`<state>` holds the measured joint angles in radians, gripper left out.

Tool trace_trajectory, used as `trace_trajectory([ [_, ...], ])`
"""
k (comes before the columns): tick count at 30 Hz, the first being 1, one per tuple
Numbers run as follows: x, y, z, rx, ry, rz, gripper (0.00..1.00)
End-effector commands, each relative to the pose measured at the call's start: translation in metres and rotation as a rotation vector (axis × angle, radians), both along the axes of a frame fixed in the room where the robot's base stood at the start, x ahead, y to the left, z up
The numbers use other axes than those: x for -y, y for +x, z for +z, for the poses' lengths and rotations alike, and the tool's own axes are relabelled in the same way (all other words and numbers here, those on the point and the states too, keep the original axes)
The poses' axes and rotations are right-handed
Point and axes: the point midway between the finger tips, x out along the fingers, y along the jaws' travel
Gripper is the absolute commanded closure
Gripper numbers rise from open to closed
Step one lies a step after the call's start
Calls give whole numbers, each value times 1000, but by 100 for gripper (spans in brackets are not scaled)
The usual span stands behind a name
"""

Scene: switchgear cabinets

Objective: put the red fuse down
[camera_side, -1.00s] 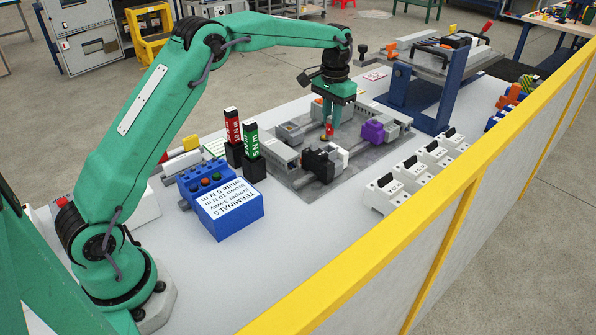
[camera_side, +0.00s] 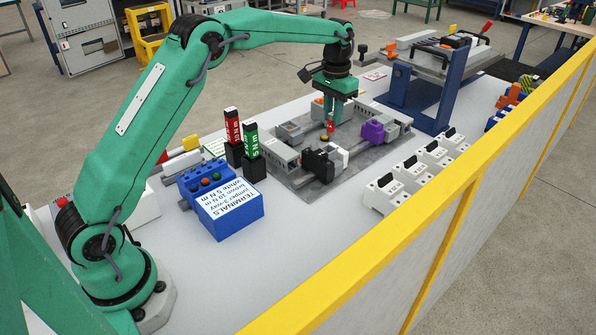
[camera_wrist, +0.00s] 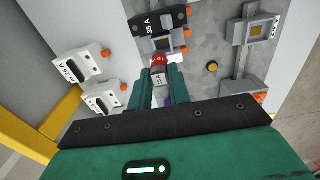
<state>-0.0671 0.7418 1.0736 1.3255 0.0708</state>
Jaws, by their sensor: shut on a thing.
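The red fuse (camera_side: 331,126) is held upright between the fingers of my gripper (camera_side: 332,115), above the grey mounting plate (camera_side: 300,181). In the wrist view, its red end with a white part (camera_wrist: 158,63) shows between the fingertips of my gripper (camera_wrist: 160,82). The gripper is shut on it. The fuse's lower end is hard to make out.
A purple block (camera_side: 373,131) stands right of the gripper. A row of white fuse holders (camera_side: 408,172) lies further right. A blue terminals box (camera_side: 230,210) and red and green upright tools (camera_side: 233,127) stand left. A yellow rail (camera_side: 430,207) runs along the near side.

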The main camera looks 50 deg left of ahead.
Motion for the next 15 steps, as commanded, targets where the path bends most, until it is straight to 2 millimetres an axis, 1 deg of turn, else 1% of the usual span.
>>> trace_trajectory([
  [5, 22, -10, 1, 0, 0, -4, 100],
  [8, 40, -19, 2, 0, 0, -4, 100],
  [11, 62, -32, 2, 0, 0, -6, 100],
  [15, 94, -56, 2, 0, 0, -6, 100],
])
